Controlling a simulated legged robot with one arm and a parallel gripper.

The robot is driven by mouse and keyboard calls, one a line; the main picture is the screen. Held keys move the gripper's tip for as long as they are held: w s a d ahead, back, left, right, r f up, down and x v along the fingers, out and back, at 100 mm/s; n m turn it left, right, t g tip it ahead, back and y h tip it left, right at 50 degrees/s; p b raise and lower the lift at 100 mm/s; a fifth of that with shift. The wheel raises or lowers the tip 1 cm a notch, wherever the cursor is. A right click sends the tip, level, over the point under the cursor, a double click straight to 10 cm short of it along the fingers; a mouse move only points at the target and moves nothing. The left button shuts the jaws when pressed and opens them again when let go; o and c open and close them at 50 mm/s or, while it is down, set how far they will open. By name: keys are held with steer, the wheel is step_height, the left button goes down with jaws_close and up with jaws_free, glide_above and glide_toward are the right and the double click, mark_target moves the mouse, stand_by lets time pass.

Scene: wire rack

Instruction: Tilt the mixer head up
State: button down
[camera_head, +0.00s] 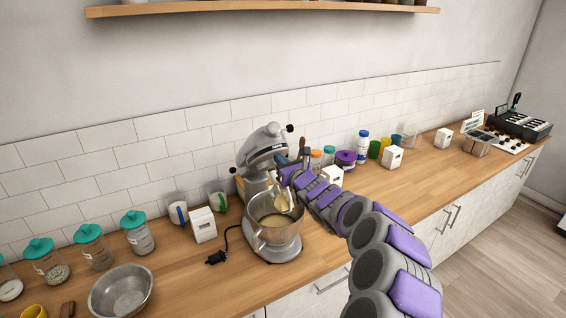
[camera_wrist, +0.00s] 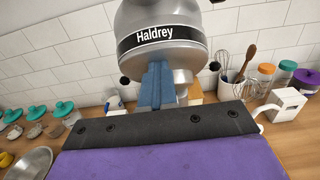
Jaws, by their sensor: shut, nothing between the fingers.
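The silver stand mixer stands on the wooden counter in the head view. Its head (camera_head: 260,146) is tilted up, with the beater (camera_head: 283,199) hanging at an angle over the metal bowl (camera_head: 272,240), which holds pale batter. In the wrist view the mixer head (camera_wrist: 135,18) fills the top, with a dark band reading "Haldrey". My gripper (camera_wrist: 158,82) has its blue fingers shut and empty, overlapping the lower front of the head; I cannot tell whether they touch. In the head view my gripper (camera_head: 284,161) is beside the head's right side, partly hidden by my arm.
Jars with teal lids (camera_head: 137,232) and a steel bowl (camera_head: 121,291) stand left on the counter. White boxes (camera_head: 203,224), cups and a purple-lidded jar (camera_head: 345,159) stand near the mixer. A power plug (camera_head: 215,257) lies left of its base. A shelf (camera_head: 260,8) is above.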

steer(key=shift+w+a+r+p, duration=0.2)
steer(key=shift+w+r+p, duration=0.05)
steer(key=shift+r+p, duration=0.15)
steer(key=shift+f, duration=0.15)
